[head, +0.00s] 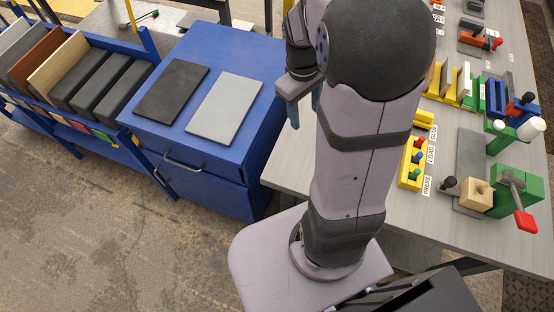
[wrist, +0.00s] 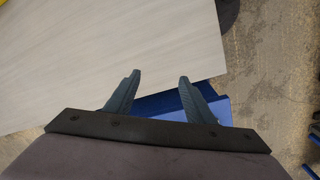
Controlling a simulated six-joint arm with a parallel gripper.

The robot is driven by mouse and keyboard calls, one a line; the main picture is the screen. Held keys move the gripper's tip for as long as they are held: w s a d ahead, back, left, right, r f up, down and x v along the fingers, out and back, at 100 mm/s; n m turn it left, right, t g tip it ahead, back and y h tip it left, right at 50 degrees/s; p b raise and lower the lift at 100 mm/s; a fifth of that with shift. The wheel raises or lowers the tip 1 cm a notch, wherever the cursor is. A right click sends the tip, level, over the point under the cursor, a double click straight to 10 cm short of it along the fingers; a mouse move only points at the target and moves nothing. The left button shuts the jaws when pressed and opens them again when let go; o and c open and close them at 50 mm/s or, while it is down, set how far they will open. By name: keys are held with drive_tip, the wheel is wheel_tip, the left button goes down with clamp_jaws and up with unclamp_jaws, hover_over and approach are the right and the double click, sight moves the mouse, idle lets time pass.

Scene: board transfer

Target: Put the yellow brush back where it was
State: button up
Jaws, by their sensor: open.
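I cannot make out a yellow brush in either view. My gripper (wrist: 159,76) is open in the wrist view, with nothing between its two fingers. It is above the edge of the pale table (wrist: 90,60), with a bit of blue furniture below. In the head view my gripper (head: 304,108) is partly hidden behind my own arm, between the blue cabinet (head: 235,75) and the grey table (head: 290,170).
A dark board (head: 171,93) and a light grey board (head: 224,107) lie on the cabinet. A blue rack (head: 125,118) of upright boards stands left. A yellow block with coloured buttons (head: 410,172), a green clamp (head: 518,190) and other fixtures crowd the table's right side.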

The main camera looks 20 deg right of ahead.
drive_tip(key=s+a+f+m+y, duration=0.1)
drive_tip(key=s+a+f+m, duration=0.1)
drive_tip(key=s+a, duration=0.7)
drive_tip(key=a+m, duration=0.1)
drive_tip(key=a, duration=0.2)
drive_tip(key=shift+f, duration=0.3)
drive_tip(key=shift+s, duration=0.1)
drive_tip(key=shift+r, duration=0.1)
